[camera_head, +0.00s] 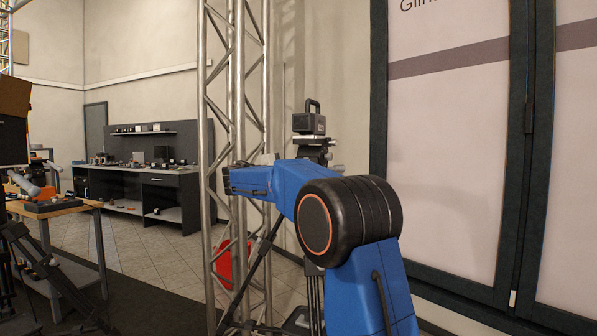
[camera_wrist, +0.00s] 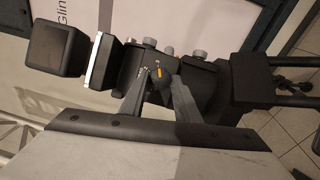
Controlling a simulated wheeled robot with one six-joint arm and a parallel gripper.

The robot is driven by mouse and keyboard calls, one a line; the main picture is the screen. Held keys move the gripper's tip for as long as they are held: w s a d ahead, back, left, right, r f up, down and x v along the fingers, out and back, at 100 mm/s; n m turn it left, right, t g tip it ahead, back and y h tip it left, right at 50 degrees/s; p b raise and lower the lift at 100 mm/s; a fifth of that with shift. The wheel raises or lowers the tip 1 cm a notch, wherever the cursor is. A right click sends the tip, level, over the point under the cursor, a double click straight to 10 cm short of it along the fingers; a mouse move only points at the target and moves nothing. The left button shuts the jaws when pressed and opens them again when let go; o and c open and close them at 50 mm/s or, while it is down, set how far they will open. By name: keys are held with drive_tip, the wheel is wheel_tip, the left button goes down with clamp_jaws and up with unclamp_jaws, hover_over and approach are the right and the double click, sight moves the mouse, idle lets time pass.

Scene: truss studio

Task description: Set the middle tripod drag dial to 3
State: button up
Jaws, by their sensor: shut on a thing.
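The tripod head (camera_wrist: 205,88) fills the middle of the wrist view, turned sideways, with a boxy dark camera (camera_wrist: 57,50) at its left end. My gripper (camera_wrist: 158,82) is at the side of the head, with its two dark fingers closed around a small black dial (camera_wrist: 161,83). An orange mark shows on the dial between the fingertips. No number on it can be read. In the head view the tripod head (camera_head: 316,144) and its camera (camera_head: 309,122) stand behind my blue arm, which hides the dial and most of the gripper.
Grey knobs (camera_wrist: 200,55) sit on the head close to the fingers. In the head view a metal truss (camera_head: 238,80) rises just left of the tripod. A wooden table (camera_head: 70,208) and another tripod stand at far left, a workbench (camera_head: 150,178) behind. Dark-framed panels (camera_head: 450,150) stand at right.

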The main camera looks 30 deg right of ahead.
idle(0.4)
drive_tip(key=o, duration=1)
drive_tip(key=shift+o, duration=0.2)
drive_tip(key=v, duration=1.7)
drive_tip(key=shift+a, duration=0.25)
drive_tip(key=shift+f, duration=0.1)
